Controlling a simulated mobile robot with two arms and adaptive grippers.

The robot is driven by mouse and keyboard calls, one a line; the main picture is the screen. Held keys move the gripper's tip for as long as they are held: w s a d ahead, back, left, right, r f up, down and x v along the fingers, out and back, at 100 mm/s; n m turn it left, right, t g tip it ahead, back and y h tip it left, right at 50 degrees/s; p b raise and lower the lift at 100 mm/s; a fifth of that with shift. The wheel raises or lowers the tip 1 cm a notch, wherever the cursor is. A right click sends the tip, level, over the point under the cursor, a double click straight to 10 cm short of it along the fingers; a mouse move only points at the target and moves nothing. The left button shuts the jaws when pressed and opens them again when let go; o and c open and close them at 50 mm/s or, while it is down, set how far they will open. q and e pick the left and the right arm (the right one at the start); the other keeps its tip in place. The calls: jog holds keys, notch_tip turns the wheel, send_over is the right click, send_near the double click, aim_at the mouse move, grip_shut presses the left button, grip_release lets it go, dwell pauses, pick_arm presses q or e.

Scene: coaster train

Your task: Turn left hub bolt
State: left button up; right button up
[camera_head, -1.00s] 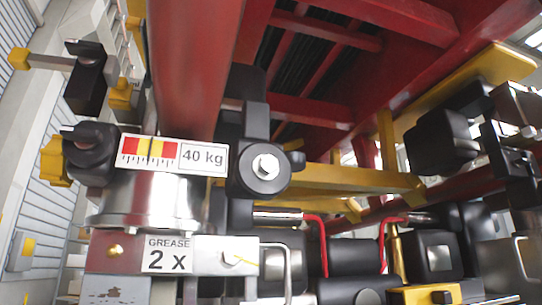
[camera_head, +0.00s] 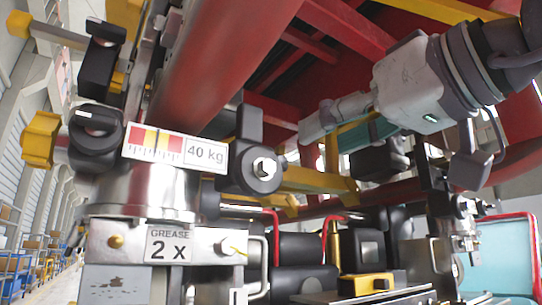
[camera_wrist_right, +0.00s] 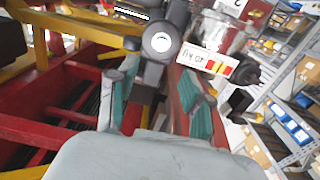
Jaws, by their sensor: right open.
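The left hub bolt (camera_head: 264,167) is a silver hex head in the middle of a round black hub (camera_head: 262,181), beside the "40 kg" label. In the right wrist view the bolt (camera_wrist_right: 161,42) shows ahead, beyond the fingertips. My right gripper (camera_head: 322,137) comes in from the right and points left toward the hub. Its fingers are apart and empty, with a clear gap to the bolt. In the right wrist view its teal-padded fingers (camera_wrist_right: 156,88) stand either side of the view's middle. My left gripper is not in view.
A red tube (camera_head: 215,65) slopes above the hub. A silver cylinder (camera_head: 148,190) and a "GREASE 2 x" label (camera_head: 169,246) sit at left and below. Yellow bars (camera_head: 315,180) and red hoses lie behind the gripper. Shelves (camera_wrist_right: 290,115) stand in the background.

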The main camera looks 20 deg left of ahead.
aim_at(270, 165)
jog(key=p+x, duration=0.3)
jog(key=x, duration=0.8)
jog(key=shift+a+r+p, duration=0.1)
jog(key=shift+p, duration=0.2)
jog(key=shift+w+a, duration=0.2)
jog(key=shift+w, duration=0.05)
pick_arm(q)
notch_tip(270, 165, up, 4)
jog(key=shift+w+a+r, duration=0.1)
pick_arm(e)
jog(key=shift+s, duration=0.1)
jog(key=shift+c, duration=0.2)
grip_shut()
